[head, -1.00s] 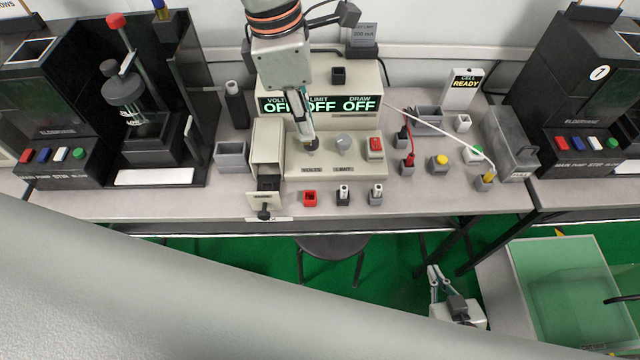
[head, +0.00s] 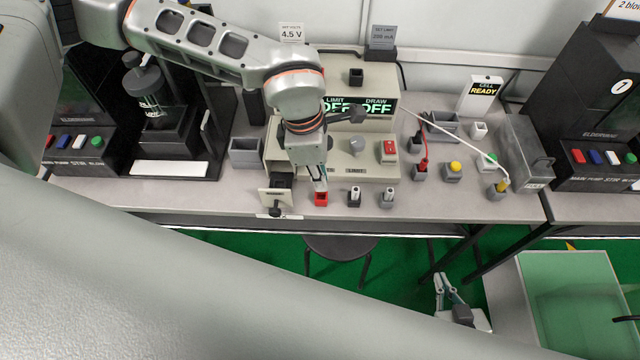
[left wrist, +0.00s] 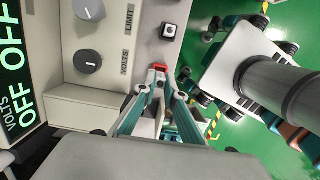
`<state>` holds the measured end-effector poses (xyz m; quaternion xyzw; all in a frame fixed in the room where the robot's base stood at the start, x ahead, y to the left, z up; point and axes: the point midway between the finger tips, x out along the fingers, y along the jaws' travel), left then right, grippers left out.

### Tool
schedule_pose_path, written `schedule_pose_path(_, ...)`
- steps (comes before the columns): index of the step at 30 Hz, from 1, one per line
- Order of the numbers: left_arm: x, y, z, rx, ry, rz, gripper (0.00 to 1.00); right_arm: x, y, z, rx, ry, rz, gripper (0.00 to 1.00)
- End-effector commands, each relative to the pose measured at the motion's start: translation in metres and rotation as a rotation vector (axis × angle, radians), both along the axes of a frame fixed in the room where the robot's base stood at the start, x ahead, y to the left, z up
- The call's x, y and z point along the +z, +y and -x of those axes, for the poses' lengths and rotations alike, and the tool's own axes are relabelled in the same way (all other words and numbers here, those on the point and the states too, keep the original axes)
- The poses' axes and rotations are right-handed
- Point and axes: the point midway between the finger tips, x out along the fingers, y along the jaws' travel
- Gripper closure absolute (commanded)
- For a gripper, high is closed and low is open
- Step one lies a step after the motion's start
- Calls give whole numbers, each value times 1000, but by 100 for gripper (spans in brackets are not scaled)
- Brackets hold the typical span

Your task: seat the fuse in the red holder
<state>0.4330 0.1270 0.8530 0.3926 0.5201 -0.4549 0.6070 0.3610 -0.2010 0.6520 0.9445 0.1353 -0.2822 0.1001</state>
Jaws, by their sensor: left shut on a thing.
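The red holder (head: 321,199) is a small square block on the bench front, in front of the beige power supply. My left gripper (head: 320,184) points down directly over it, fingers closed together. The fuse between its fingertips is barely visible, so I cannot tell whether it is inside the holder or just above it. In the left wrist view the red holder (left wrist: 160,67) shows just beyond the fingertips (left wrist: 158,82). My right gripper (head: 449,290) is low over the green floor, away from the bench, its fingers apart and empty.
Two dark holders with pale tops (head: 354,196) (head: 388,196) stand right of the red one. The supply's front flap with a black knob (head: 276,200) is close on the left. The supply's panel (head: 372,172) rises behind. Red and white leads run to the right.

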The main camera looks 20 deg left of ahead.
Motion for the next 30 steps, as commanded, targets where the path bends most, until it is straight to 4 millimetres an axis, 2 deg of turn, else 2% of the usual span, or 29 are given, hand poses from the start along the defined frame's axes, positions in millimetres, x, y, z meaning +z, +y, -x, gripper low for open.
schedule_pose_path(7,-34,0,1,1,4,-1,100,-1,0,0,-1,1,0,100)
schedule_pose_path(20,-42,0,1,1,2,0,100,-8,-1,3,-1,10,2,100)
schedule_pose_path(21,-41,0,1,1,1,-1,82,-8,-1,3,-1,10,2,100)
schedule_pose_path(22,-41,0,1,0,1,-1,74,-8,-1,3,-1,10,2,100)
schedule_pose_path(30,-41,0,1,1,1,-1,73,-7,-1,2,-2,9,2,100)
